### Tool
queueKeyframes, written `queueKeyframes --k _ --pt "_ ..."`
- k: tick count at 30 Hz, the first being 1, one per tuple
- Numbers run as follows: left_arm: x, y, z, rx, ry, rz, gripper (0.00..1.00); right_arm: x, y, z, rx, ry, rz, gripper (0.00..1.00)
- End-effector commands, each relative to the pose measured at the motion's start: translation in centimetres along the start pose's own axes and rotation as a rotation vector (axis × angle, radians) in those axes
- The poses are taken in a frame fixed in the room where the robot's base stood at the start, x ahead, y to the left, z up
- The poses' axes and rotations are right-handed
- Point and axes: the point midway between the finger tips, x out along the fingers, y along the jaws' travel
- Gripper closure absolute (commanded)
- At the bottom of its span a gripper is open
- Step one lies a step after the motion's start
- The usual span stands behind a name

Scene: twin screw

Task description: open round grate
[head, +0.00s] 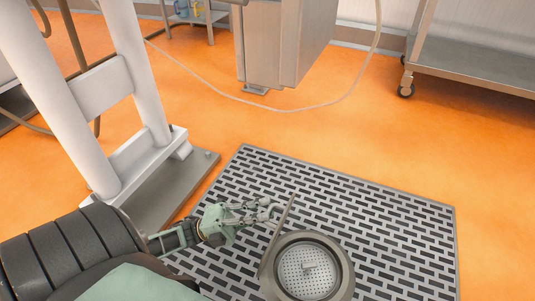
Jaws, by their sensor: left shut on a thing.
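The round grate (279,234) stands steeply tilted, nearly edge-on to me, along the left side of the round drain. My left gripper (269,211) is shut on its upper part. The round drain (347,273) lies uncovered in the slotted floor panel. Its metal rim surrounds a perforated strainer basket (306,277) with a small handle in the middle. I cannot tell whether the grate is hinged to the rim. My right gripper is not in view.
The slotted metal floor panel (405,225) surrounds the drain and is clear to the right. A white pillar frame (105,85) stands on a metal base at left. A steel cabinet (285,40), a hose (330,104) and a wheeled steel cart (475,65) are farther back.

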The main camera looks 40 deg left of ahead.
Motion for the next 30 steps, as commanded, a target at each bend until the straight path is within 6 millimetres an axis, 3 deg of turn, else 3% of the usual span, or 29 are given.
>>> queueKeyframes --k 1,12,13,18,30 --pt "-0.69 1.07 -0.06 -0.006 -0.012 0.029 1.0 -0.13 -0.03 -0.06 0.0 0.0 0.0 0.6" --pt "-0.73 1.14 -0.12 -0.008 -0.011 0.028 1.0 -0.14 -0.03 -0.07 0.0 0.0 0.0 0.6" --pt "-0.73 1.15 -0.13 -0.008 -0.011 0.028 0.89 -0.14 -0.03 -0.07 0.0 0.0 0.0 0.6" --pt "-0.66 1.06 -0.1 -0.007 -0.01 0.027 0.74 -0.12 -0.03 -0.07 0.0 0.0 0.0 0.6" --pt "-0.49 0.56 0.02 -0.003 -0.006 0.016 0.74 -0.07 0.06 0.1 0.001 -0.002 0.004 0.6"
